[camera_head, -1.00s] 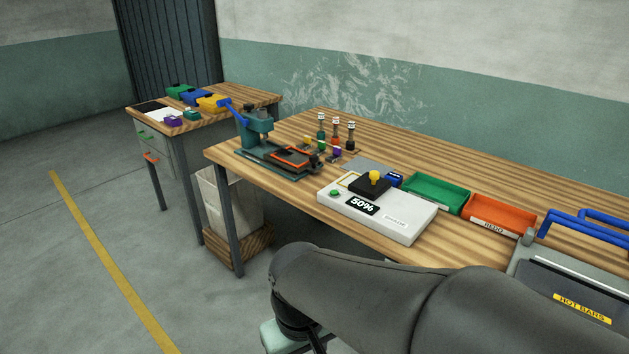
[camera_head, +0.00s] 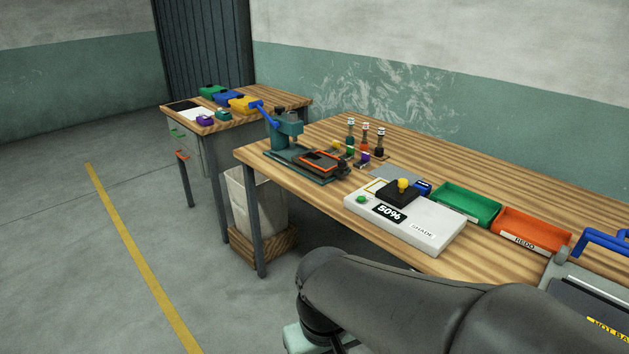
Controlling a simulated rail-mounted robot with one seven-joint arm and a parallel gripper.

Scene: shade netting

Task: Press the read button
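A white meter box (camera_head: 440,246) lies on the wooden bench near its front edge. Its labels read "50%" and "SHADE". A small green button (camera_head: 361,199) sits at the left end of its top, which may be the read button; no lettering shows on it. A black block with a yellow knob (camera_head: 403,185) stands on the back of the box. My arm crosses the lower right, in front of the bench. My gripper is not in view; only arm links show, apart from the box.
A green tray (camera_head: 467,208) and an orange "REDO" tray (camera_head: 530,232) stand right of the box. A teal press (camera_head: 287,135) and several small bottles (camera_head: 365,135) stand to its left and behind. A blue-handled machine (camera_head: 592,285) is at the right. A bin (camera_head: 262,205) stands below.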

